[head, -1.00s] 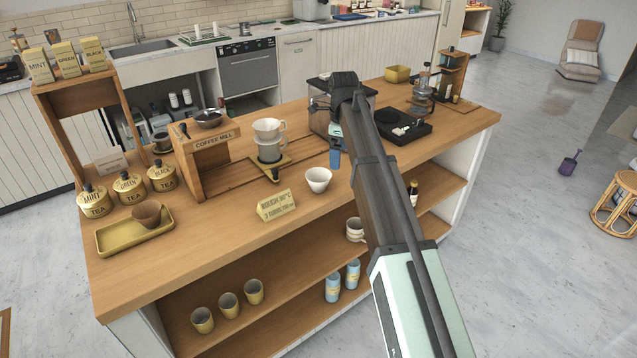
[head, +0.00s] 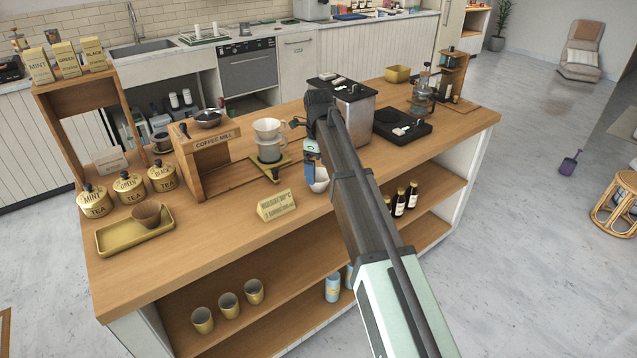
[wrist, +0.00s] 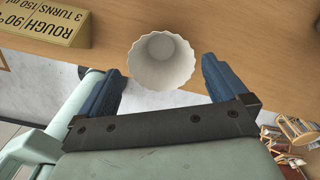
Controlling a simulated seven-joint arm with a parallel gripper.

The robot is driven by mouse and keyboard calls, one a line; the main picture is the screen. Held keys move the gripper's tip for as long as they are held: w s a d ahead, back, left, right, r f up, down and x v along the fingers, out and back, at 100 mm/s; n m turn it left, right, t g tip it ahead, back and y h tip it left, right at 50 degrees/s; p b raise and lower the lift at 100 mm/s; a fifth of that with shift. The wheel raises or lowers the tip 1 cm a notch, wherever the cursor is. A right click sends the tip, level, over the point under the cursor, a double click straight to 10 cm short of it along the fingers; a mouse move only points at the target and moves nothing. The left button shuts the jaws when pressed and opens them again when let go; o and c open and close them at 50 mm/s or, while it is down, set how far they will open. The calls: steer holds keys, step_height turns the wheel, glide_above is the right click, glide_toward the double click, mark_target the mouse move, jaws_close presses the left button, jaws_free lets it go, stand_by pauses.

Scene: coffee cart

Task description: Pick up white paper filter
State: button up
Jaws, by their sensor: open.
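The white paper filter (wrist: 160,60) is a fluted, empty cup standing upright near the front edge of the wooden counter. In the head view the filter (head: 320,185) is partly hidden behind my gripper (head: 312,165). In the wrist view my gripper (wrist: 163,75) is open, with one blue finger on each side of the filter's near part. Gaps show between both fingers and the filter. The filter's rim faces the wrist camera.
A yellow sign (head: 276,205) stands just left of the filter. A white dripper (head: 268,128) on a grey cup is behind it. The coffee mill stand (head: 210,155) is further left. A metal box (head: 345,105) and a black scale (head: 402,127) stand to the right.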

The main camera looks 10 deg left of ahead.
mark_target(319, 180)
steer(key=shift+w+f, duration=0.1)
steer(key=shift+f, duration=2.6)
steer(key=shift+c, duration=0.2)
steer(key=c, duration=0.8)
